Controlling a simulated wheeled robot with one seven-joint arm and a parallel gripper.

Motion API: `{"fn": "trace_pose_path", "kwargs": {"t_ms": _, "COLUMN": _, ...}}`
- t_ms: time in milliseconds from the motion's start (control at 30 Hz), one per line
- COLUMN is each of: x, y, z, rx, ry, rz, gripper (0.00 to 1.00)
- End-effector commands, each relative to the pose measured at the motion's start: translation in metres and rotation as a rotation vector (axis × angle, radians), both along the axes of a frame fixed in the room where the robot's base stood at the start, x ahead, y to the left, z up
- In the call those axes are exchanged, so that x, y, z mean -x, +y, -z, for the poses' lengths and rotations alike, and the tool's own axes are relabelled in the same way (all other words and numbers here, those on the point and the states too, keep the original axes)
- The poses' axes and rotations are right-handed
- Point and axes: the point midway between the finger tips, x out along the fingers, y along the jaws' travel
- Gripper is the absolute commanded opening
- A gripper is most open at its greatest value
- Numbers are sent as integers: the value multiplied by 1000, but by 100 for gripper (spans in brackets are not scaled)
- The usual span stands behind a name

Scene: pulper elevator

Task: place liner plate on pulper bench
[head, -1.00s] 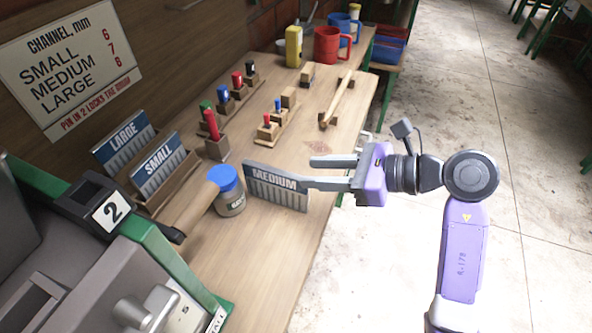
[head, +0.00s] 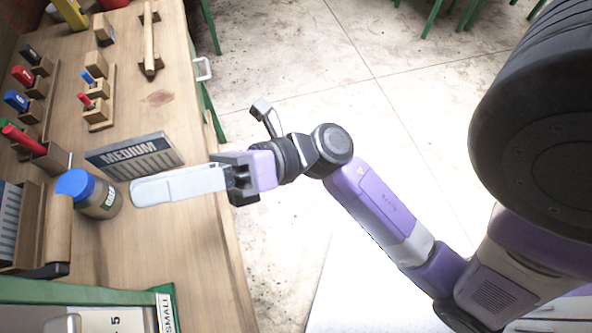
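The liner plate marked MEDIUM (head: 135,155) is on the wooden pulper bench (head: 175,240), its lettered, striped face visible from above. I cannot tell whether it lies flat or leans. My gripper (head: 135,192) reaches left over the bench, its pale fingers just below the plate in the picture and apparently clear of it. The fingers overlap in this view, so their opening is hidden. Another striped plate (head: 10,210) stands in a wooden rack (head: 28,228) at the left edge, partly cut off.
A blue-lidded jar (head: 90,195) stands close to the gripper's fingertips. Wooden holders with coloured pegs (head: 38,150) and a wooden bar (head: 150,45) are further back. The green-edged machine (head: 60,292) is at lower left. Bare bench lies below the gripper.

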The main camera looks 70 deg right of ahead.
Motion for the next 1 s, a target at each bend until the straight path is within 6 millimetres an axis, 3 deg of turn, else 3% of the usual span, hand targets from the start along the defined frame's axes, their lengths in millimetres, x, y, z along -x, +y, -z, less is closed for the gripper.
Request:
{"fn": "trace_pose_path", "kwargs": {"t_ms": 133, "x": 33, "y": -8, "z": -11, "rx": -440, "ry": 175, "rz": -33, "gripper": 36}}
{"fn": "trace_pose_path", "kwargs": {"t_ms": 267, "x": 53, "y": -32, "z": -1, "rx": -818, "ry": 370, "rz": -31, "gripper": 36}}
{"fn": "trace_pose_path", "kwargs": {"t_ms": 367, "x": 68, "y": -51, "z": 24, "rx": -1103, "ry": 546, "rz": -9, "gripper": 36}}
{"fn": "trace_pose_path", "kwargs": {"t_ms": 600, "x": 119, "y": -78, "z": 111, "rx": -1692, "ry": 978, "rz": 131, "gripper": 36}}
{"fn": "trace_pose_path", "kwargs": {"t_ms": 800, "x": 157, "y": -80, "z": 156, "rx": -1942, "ry": 1179, "rz": 243, "gripper": 36}}
{"fn": "trace_pose_path", "kwargs": {"t_ms": 1000, "x": 165, "y": -80, "z": 164, "rx": -1990, "ry": 1213, "rz": 266, "gripper": 36}}
